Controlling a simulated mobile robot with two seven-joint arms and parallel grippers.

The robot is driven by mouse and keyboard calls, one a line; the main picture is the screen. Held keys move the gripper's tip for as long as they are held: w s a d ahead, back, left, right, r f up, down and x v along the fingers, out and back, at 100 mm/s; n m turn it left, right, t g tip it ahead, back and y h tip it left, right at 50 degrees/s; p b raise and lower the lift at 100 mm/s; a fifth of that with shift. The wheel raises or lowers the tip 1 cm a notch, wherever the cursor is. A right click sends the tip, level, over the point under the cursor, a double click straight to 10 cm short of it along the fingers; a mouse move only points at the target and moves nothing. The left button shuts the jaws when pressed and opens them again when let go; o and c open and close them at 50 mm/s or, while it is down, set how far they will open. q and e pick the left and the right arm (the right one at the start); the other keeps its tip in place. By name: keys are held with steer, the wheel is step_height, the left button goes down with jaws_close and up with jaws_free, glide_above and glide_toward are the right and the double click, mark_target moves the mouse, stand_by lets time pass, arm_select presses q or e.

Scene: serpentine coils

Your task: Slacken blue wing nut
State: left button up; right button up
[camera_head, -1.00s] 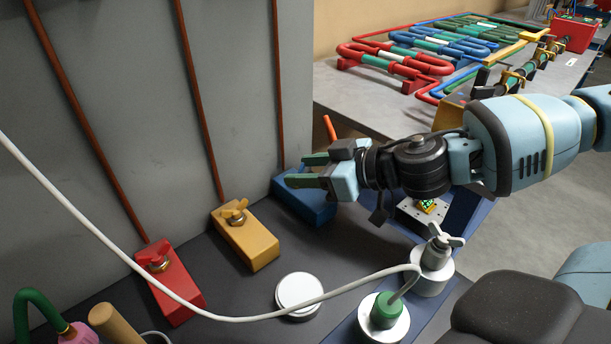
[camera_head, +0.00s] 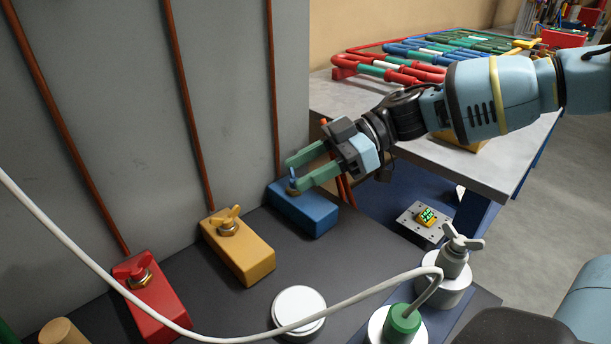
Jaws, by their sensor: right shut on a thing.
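The blue wing nut (camera_head: 293,178) stands on the blue block (camera_head: 308,212) at the foot of the grey panel. My right gripper (camera_head: 300,172) reaches in from the right, its two green fingers on either side of the blue wing nut and shut on it. The fingers hide part of the nut. My left gripper is not in view.
A yellow block (camera_head: 243,252) and a red block (camera_head: 155,300), each with its own wing nut, stand to the left. A white cable (camera_head: 110,262) crosses the front. A white round cap (camera_head: 298,308), a green-topped fitting (camera_head: 402,322) and a grey wing-nut fitting (camera_head: 453,262) stand nearer.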

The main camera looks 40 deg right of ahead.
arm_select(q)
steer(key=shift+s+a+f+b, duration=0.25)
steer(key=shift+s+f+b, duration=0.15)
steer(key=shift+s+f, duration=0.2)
arm_select(e)
steer(key=shift+f+n+g, duration=0.3)
steer(key=shift+n+g, duration=0.3)
steer(key=shift+g, duration=0.1)
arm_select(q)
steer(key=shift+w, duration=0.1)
arm_select(e)
steer(key=o, duration=0.7)
steer(key=shift+o, duration=1.3)
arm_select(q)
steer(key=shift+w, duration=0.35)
arm_select(e)
steer(key=shift+o, duration=0.2)
steer(key=shift+r, duration=0.1)
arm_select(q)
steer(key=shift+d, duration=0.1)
arm_select(e)
steer(key=shift+w, duration=0.1)
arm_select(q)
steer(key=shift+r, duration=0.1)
